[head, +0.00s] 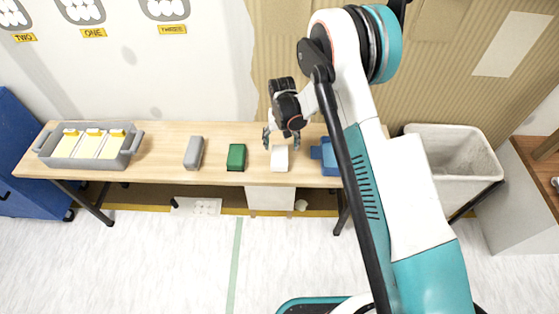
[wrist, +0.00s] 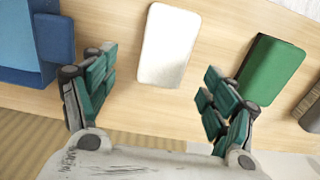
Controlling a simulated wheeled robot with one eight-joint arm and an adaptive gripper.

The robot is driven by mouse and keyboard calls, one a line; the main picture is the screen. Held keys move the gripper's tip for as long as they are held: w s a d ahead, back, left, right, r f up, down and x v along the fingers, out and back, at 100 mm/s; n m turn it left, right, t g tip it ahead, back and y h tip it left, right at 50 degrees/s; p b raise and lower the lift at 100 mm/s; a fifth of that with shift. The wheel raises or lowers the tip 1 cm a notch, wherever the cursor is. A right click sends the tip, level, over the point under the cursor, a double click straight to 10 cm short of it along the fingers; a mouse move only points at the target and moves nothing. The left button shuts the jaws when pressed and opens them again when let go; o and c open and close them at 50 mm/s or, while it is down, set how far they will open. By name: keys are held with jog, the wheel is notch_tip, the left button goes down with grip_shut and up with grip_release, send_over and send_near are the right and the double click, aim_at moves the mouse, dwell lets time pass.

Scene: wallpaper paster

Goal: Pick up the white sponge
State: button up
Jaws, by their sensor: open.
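The white sponge (head: 279,159) lies flat on the wooden table in the head view, between a green block and a blue object. It also shows in the wrist view (wrist: 169,46) as a pale rounded rectangle. My gripper (head: 281,140) is just above and behind the sponge in the head view. In the wrist view my gripper (wrist: 160,90) is open, with its green-padded fingers spread wide apart. The sponge lies ahead of the gap between the fingers, and neither finger appears to touch it.
On the wooden table (head: 150,172), a green block (head: 236,157) and a grey block (head: 194,153) lie left of the sponge. A blue object (head: 326,157) is close on its right. A grey tray (head: 52,157) with yellow-topped pieces stands far left. A white bin (head: 467,152) stands right.

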aim_at(280, 155)
jog(key=shift+s+a+f+b, duration=0.15)
jog(key=shift+f+b, duration=0.4)
jog(key=shift+f, duration=0.65)
jog(key=shift+s+a+f+b, duration=0.15)
jog(key=shift+f+b, duration=0.4)
jog(key=shift+f, duration=0.6)
jog(key=shift+s+f+b, duration=0.15)
jog(key=shift+f+b, duration=0.4)
jog(key=shift+f, duration=0.65)
jog(key=shift+r, duration=0.1)
jog(key=c, duration=1.1)
